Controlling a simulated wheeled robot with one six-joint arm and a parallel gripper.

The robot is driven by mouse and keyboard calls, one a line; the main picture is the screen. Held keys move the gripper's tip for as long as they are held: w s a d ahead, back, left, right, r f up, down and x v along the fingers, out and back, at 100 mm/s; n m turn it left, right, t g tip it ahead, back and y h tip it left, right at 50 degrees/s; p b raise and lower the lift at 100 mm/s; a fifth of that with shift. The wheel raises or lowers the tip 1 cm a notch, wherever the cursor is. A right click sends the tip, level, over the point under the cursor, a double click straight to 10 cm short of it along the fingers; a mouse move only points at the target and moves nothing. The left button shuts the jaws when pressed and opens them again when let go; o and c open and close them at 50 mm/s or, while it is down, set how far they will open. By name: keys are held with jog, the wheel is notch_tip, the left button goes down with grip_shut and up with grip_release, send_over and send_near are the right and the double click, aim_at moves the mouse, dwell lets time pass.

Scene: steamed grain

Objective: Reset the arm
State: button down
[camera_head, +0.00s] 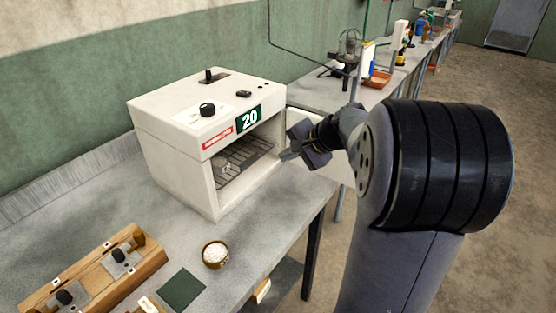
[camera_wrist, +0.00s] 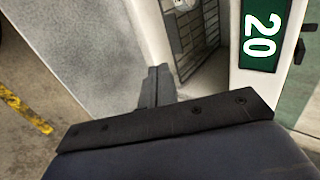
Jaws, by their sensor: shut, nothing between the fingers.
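My gripper (camera_head: 288,154) is shut and empty, at the right side of the front opening of a white oven (camera_head: 165,135). Its closed fingers also show in the wrist view (camera_wrist: 157,86), pointing toward the opening. I cannot tell whether the fingertips touch the oven. The oven's door (camera_head: 328,165) stands open to the right, partly behind my gripper. Inside the oven is a wire rack (camera_head: 245,166), with a small object at its left that is too small to make out. The rack also shows in the wrist view (camera_wrist: 187,40).
The oven stands on a grey bench (camera_head: 120,205). In front are a small bowl of white grain (camera_head: 215,254), a dark green square (camera_head: 181,289) and a wooden holder (camera_head: 140,245). A second bench (camera_head: 310,92) with lab equipment runs behind. Open floor lies to the right.

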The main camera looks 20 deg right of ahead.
jog(key=shift+s+d+r, duration=0.2)
jog(key=shift+s+r, duration=0.1)
jog(key=shift+r, duration=0.05)
